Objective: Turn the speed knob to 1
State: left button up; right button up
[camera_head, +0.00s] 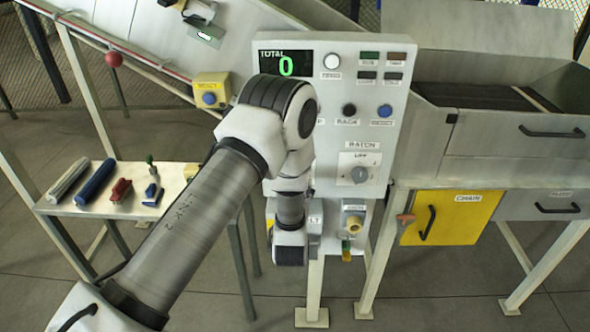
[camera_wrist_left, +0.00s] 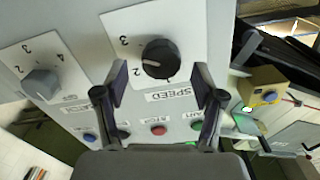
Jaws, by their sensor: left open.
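The speed knob (camera_wrist_left: 160,60) is round and black on a white plate marked 1, 2 and 3, with the label SPEED below it, in the left wrist view. Its white mark points left, near the 2. My left gripper (camera_wrist_left: 160,84) is open, with one finger to each side of the knob in the picture. No contact with the knob is visible. In the head view my left arm hides the speed knob, and its gripper cannot be made out. My right gripper is in neither view.
A grey knob (camera_wrist_left: 40,83) on a numbered plate sits left of the speed knob. Below are blue (camera_wrist_left: 89,136), red (camera_wrist_left: 157,130) and green (camera_wrist_left: 196,126) buttons. The head view shows the panel's display (camera_head: 286,64) reading 0, and a tool-laden side table (camera_head: 70,207).

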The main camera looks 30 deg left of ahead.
pick_arm(q)
jog(key=x, duration=0.3)
jog(key=shift+w+a+f+p, duration=0.1)
jog(key=shift+a+f+p, duration=0.05)
jog(key=shift+a+p, duration=0.2)
jog(key=shift+d, duration=0.2)
jog(key=c, duration=1.1)
jog(key=shift+c, duration=0.2)
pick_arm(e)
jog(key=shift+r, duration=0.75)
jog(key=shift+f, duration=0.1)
